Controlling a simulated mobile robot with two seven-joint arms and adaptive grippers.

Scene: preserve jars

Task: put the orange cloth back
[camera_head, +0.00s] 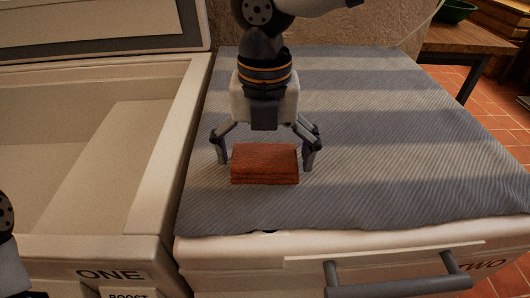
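The orange cloth (265,164) is a folded, block-shaped reddish-orange bundle. It lies on the grey striped cover (400,140) over the box marked TWO. My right gripper (265,158) points down over the cloth with its fingers spread, one to the left and one to the right of it. The fingers look apart from the cloth's sides; their exact depth against it is hard to tell. Only a dark part of my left arm (8,245) shows at the left edge; its gripper is out of view.
The box marked ONE (110,245) stands open at left, its lid (100,30) raised and its visible interior empty. A grey handle (400,285) sticks out at the front of box TWO. A wooden table (465,38) with a green bowl (457,11) stands at back right.

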